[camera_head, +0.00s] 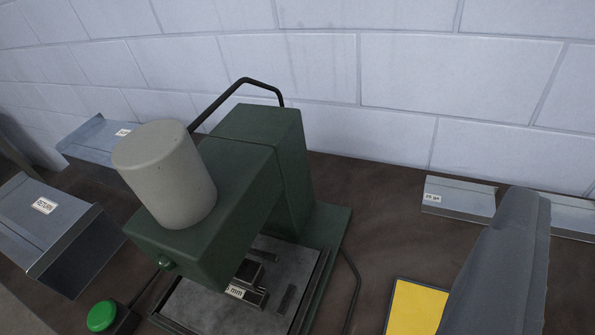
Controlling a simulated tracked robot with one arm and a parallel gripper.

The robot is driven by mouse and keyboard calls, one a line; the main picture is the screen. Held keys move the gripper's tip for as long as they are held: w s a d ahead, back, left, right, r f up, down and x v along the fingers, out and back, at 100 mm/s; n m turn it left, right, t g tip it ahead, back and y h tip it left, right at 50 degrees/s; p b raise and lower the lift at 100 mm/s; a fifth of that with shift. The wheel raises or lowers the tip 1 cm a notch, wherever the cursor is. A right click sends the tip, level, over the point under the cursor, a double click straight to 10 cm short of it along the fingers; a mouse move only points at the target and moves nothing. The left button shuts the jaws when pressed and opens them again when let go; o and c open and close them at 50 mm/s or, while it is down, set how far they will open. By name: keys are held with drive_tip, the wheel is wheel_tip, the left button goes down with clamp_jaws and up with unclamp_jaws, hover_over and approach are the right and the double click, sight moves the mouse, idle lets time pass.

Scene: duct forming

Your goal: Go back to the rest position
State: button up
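A grey tapered shape at the lower right of the head view looks like part of my own arm or gripper. No pair of fingertips can be made out, so I cannot tell whether my gripper is open or shut, or whether it holds anything. A dark green press (290,170) with a pale grey cylinder (165,172) on top stands on the brown bench left of centre. Under its head is a grey bed plate (200,305) with a dark die block (250,285) carrying a partly hidden "mm" label.
A yellow pad (412,305) lies right of the press, partly behind the grey shape. A labelled metal piece (455,198) lies by the wall. A tray labelled "RETURN" (40,225) and another metal tray (90,145) stand left. A green button (101,315) is at lower left. The block wall (330,60) closes the back.

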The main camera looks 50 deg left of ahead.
drive_tip(key=shift+r, duration=0.1)
wheel_tip(320, 180, up, 6)
drive_tip(key=p, duration=0.6)
idle(0.8)
